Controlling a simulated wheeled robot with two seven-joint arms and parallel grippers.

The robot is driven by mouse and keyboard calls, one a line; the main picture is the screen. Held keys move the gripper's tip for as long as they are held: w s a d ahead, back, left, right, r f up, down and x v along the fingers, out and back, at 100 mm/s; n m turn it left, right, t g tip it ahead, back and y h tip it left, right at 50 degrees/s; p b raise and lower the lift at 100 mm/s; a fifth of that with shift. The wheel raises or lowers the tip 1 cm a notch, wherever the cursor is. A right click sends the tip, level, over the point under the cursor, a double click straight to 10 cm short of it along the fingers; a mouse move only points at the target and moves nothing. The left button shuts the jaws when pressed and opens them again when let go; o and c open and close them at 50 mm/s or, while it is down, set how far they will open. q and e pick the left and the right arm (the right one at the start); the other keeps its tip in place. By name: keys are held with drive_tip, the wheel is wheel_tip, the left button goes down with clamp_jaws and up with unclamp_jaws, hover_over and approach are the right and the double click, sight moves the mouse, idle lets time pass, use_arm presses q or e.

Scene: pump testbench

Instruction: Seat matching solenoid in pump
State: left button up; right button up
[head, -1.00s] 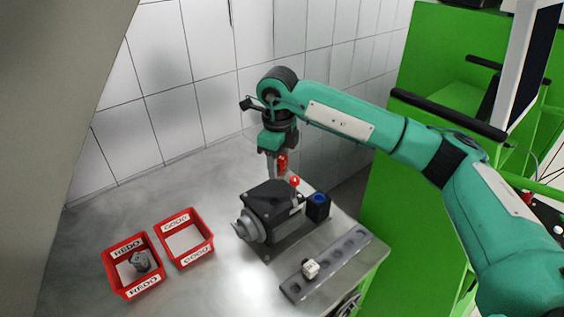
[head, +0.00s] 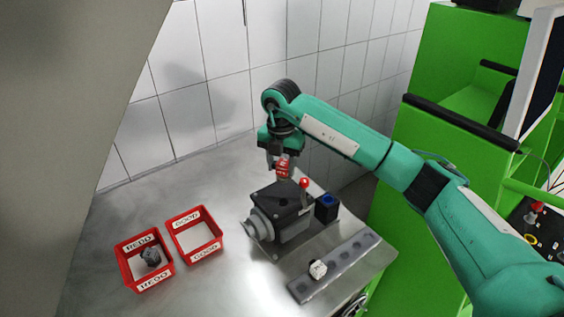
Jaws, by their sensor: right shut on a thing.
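The pump (head: 280,222) is a dark block with a grey round motor end, on the steel table. My right gripper (head: 283,160) is above the back of the pump, pointing down. It is shut on a red solenoid (head: 284,171), held upright just over the pump's top; I cannot tell whether it touches. A white solenoid (head: 317,269) stands in the grey rack (head: 350,257) at the front right. My left gripper is not in view.
A red-knobbed lever (head: 304,183) and a blue-topped black box (head: 327,207) are by the pump. A tiled wall stands behind.

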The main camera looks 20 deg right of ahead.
sight(281, 182)
drive_tip(key=shift+f+b, duration=1.6)
drive_tip(key=shift+f, duration=1.55)
drive_tip(key=shift+f+b, duration=0.45)
drive_tip(key=shift+f, duration=0.3)
drive_tip(key=shift+f+b, duration=1)
drive_tip(key=shift+f, duration=0.1)
drive_tip(key=o, duration=1.3)
drive_tip(key=shift+r, duration=0.1)
drive_tip(key=shift+r+p, duration=1.95)
drive_tip(key=shift+r, duration=2)
